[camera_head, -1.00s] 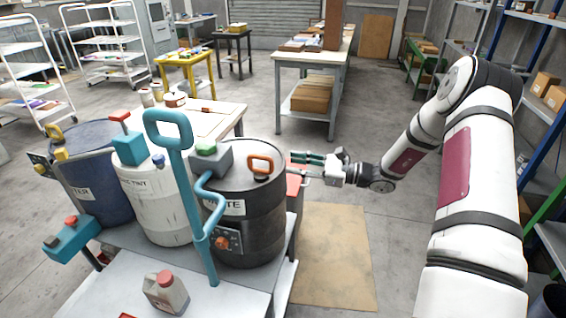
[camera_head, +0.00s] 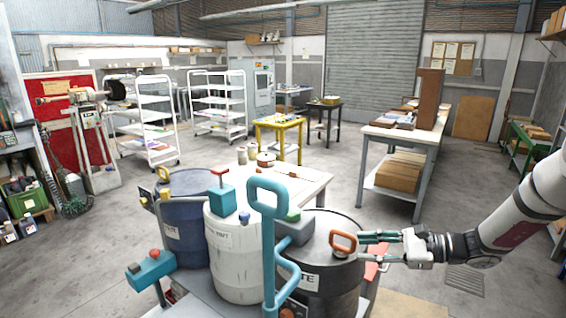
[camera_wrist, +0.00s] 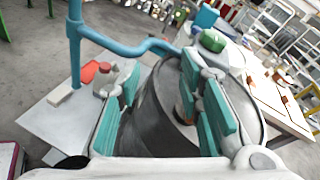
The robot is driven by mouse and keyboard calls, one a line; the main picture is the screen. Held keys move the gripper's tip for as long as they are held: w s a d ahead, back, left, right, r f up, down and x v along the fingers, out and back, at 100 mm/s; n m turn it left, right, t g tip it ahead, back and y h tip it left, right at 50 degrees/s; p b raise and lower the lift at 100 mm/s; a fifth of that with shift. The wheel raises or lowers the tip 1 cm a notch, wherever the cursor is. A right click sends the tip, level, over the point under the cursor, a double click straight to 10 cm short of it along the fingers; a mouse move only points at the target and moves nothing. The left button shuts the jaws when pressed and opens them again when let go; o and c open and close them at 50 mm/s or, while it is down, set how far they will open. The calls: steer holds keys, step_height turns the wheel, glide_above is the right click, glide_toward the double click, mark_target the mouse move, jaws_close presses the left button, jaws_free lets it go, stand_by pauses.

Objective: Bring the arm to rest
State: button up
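My gripper (camera_head: 378,247) is at the right of the drums in the head view, stretched out level with its teal fingers pointing left. The fingers stand apart with nothing held between them in the wrist view (camera_wrist: 160,105). The black drum (camera_head: 343,281) is just beyond the fingers, with an orange handle (camera_head: 343,240) on its top. In the wrist view the drum (camera_wrist: 160,120) shows between and behind the fingers. I cannot tell whether a finger touches it. My arm reaches in from the right edge of the head view.
A white drum (camera_head: 236,262) and a blue drum (camera_head: 187,222) stand beside the black one. A teal tubular handle (camera_head: 267,240) rises in front. A cream table (camera_head: 310,184) is behind the drums, and a long workbench (camera_head: 414,138) stands farther back. Open floor lies between them.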

steer(key=s+a+r+n+g+h, duration=0.3)
steer(key=s+a+r+n, duration=0.15)
steer(key=s, duration=0.35)
steer(key=s+a+r+n+g+h, duration=0.3)
steer(key=s+r+n+h, duration=0.15)
steer(key=s, duration=0.35)
steer(key=s+d+r+n+t+h, duration=0.2)
steer(key=s+r+n+h, duration=0.1)
steer(key=s, duration=0.4)
steer(key=s+d+r+n+t+h, duration=0.2)
steer(key=s+r+n+t+h, duration=0.1)
steer(key=s+n, duration=0.3)
steer(key=shift+s+d+h, duration=0.3)
steer(key=shift+s+h, duration=0.15)
steer(key=shift+s, duration=0.4)
